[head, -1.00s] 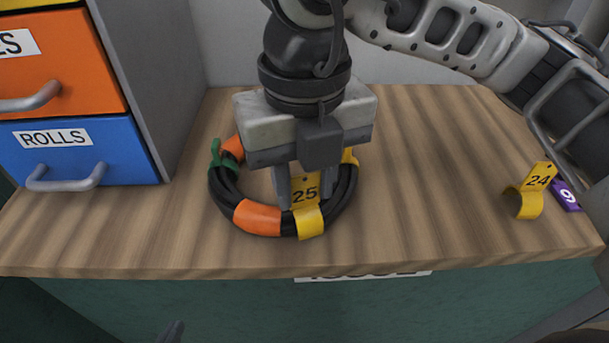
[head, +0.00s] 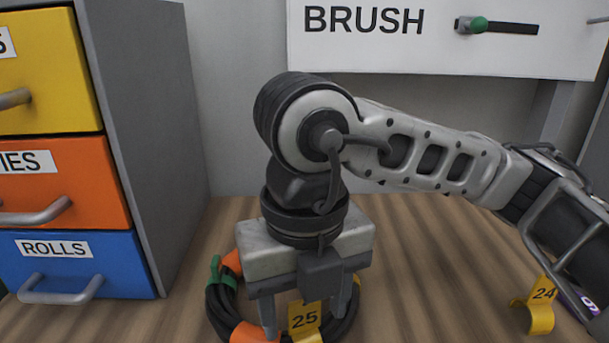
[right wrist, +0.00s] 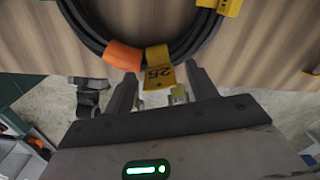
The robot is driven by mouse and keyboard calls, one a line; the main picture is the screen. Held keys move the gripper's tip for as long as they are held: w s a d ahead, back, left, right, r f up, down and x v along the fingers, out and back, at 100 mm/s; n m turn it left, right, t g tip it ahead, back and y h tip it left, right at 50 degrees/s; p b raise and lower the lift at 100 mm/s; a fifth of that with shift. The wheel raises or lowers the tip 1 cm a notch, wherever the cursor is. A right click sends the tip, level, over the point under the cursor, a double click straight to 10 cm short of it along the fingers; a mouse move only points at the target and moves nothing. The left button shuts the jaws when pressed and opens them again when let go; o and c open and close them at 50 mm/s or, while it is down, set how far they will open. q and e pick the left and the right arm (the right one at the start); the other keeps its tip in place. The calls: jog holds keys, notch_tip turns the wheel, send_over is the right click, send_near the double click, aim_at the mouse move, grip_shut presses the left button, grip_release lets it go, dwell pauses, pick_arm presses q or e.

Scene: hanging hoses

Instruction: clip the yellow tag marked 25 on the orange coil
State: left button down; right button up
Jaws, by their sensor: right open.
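The black coil with orange bands (head: 222,305) lies on the wooden table, its front cut off by the head view's lower edge; it also shows in the right wrist view (right wrist: 95,42). The yellow tag marked 25 (head: 304,319) sits on the coil's front, right of an orange band. In the right wrist view the tag's curved clip (right wrist: 158,57) lies over the hose. My right gripper (head: 304,312) is open, one finger on each side of the tag and apart from it. My left gripper (right wrist: 89,96) seems to show small in the right wrist view, its jaws unclear.
A yellow tag 24 (head: 538,311) and a purple tag 9 (head: 577,303) stand at the right. A drawer cabinet (head: 150,140) rises at the left. Another yellow tag (right wrist: 228,6) and a green tie (head: 216,272) are on the coil. A BRUSH panel (head: 440,45) hangs behind.

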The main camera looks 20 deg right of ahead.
notch_tip(320, 180, up, 16)
jog(key=p, duration=0.2)
jog(key=shift+f, duration=0.15)
